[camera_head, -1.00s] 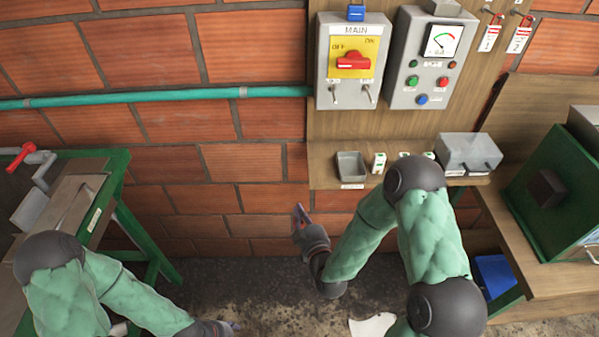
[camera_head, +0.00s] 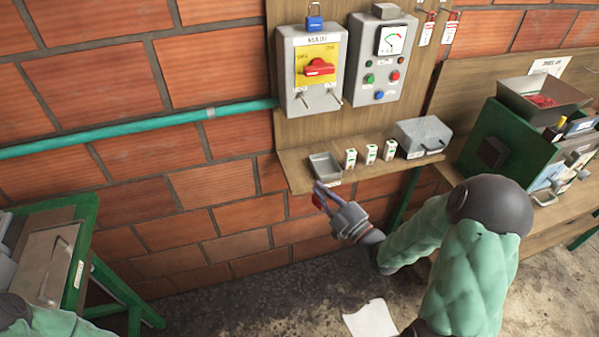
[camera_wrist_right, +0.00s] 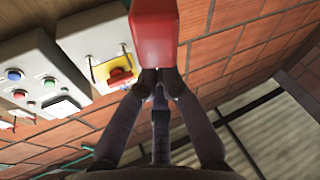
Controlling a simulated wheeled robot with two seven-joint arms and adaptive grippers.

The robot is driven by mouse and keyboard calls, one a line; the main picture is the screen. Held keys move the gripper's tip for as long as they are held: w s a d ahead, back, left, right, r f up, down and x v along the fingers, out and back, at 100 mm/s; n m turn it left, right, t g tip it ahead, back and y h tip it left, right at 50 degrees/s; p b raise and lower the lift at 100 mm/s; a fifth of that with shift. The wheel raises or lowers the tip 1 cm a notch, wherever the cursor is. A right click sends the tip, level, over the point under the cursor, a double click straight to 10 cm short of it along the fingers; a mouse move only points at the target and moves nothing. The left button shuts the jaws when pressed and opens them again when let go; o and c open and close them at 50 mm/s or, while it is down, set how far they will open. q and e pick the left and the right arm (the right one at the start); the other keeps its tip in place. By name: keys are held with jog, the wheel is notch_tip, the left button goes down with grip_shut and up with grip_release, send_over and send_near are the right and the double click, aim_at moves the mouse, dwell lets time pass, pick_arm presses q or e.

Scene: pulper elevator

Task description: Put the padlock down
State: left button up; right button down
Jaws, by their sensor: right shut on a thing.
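My right gripper (camera_head: 322,196) is shut on a red padlock, little of which shows between the fingers in the head view. In the right wrist view the red padlock (camera_wrist_right: 153,28) is a smooth block at the top, pinched at the fingertips (camera_wrist_right: 158,76); its shackle is not seen. In the head view this gripper is at the front edge of the wooden shelf (camera_head: 300,182), just below the small grey tray (camera_head: 325,166); I cannot tell whether it touches the shelf. My left gripper is out of view.
Several small white labelled blocks (camera_head: 370,153) and a grey box (camera_head: 422,136) stand on the shelf. Above are the main switch box (camera_head: 312,70), with a blue padlock (camera_head: 314,22) on top, and a meter box (camera_head: 380,60). A green cabinet (camera_head: 505,150) stands right.

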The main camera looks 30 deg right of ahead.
jog(key=w+d, duration=0.4)
jog(key=w, duration=1.4)
jog(key=shift+w+d+f+b, duration=0.15)
jog(key=shift+f+b, duration=0.25)
jog(key=shift+f, duration=0.8)
jog(key=shift+w+d+f+b, duration=0.1)
jog(key=shift+w+f+b, duration=0.2)
jog(key=shift+f, duration=0.85)
jog(key=shift+w+d+f+b, duration=0.1)
jog(key=shift+f+b, duration=0.35)
jog(key=shift+f, duration=0.75)
jog(key=shift+s, duration=0.15)
jog(key=shift+f, duration=0.1)
jog(key=c, duration=1.4)
grip_release()
